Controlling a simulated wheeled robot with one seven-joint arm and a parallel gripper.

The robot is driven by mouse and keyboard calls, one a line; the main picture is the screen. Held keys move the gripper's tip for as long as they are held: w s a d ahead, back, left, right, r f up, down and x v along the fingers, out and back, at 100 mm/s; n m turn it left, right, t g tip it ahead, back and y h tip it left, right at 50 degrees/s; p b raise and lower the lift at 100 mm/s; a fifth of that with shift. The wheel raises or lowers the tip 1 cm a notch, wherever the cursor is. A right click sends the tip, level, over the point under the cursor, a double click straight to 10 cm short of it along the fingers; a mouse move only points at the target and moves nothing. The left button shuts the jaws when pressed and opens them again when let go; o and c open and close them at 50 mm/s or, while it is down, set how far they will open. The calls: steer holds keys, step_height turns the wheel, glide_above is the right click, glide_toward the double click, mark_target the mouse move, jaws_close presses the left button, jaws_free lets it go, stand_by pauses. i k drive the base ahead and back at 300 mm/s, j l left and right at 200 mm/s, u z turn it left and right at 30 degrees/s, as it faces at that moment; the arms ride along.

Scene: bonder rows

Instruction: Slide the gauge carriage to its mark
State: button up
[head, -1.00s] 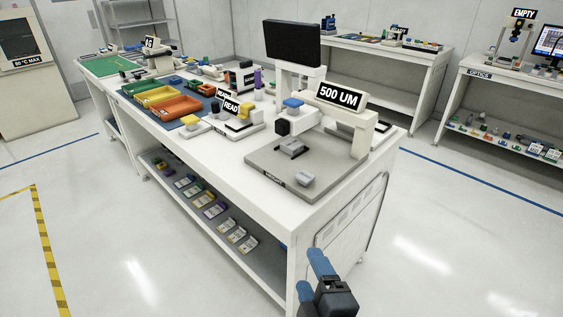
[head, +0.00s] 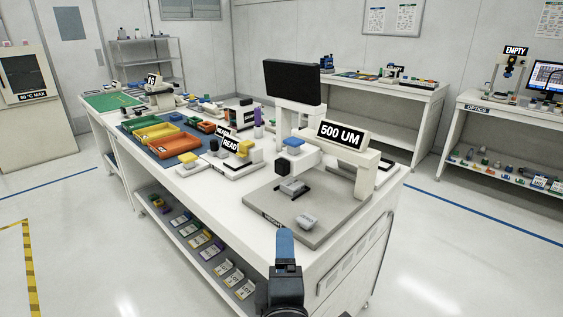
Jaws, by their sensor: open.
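A gauge with a grey base plate (head: 268,209) stands at the near end of the white bench, with a "500 UM" sign (head: 341,136) on its frame. A blue-topped part (head: 293,143), a dark block (head: 282,168) and a small grey stage (head: 292,187) sit at its middle. A light grey knob-like block (head: 306,221) is near the plate's front. I cannot tell which part is the carriage, and no mark is clear. My gripper (head: 285,234) is open and empty, its blue fingers overlapping the plate's front edge in the picture. Contact cannot be told.
A dark monitor (head: 292,82) rises behind the gauge. A "READ" device (head: 232,160) with a yellow block stands to its left, beyond it coloured bins (head: 160,133). The shelf below the bench top (head: 205,237) holds several cards. The floor to the right is open.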

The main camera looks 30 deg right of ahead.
mark_target(286, 164)
steer(key=i+l, duration=0.6)
steer(key=i, duration=0.2)
